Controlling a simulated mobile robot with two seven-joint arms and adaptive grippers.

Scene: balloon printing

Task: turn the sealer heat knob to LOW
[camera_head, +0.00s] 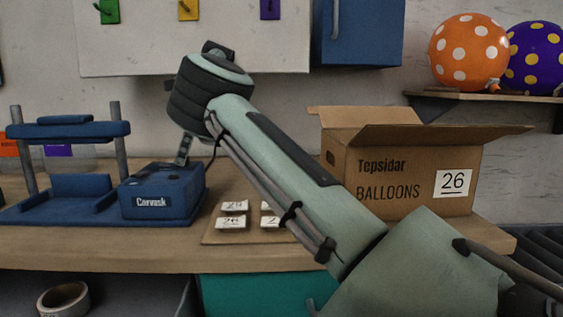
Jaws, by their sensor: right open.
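The sealer is a blue machine on the workbench at the left of the head view, with a press frame (72,128) and a control box (160,192) labelled "Corvusk". Small dark details show on top of the box; I cannot make out which is the heat knob or its setting. My right arm crosses from the lower right. My right gripper (183,158) points down just above the back right part of the box top. It is open, with no object visible in it; I cannot tell whether it touches the box. My left gripper is not in view.
A board with number cards (232,207) lies right of the sealer, partly behind my arm. An open cardboard balloon box (405,180) stands on the workbench (110,248) at the right. A tape roll (63,300) lies below. Balloons (468,52) sit on a wall shelf.

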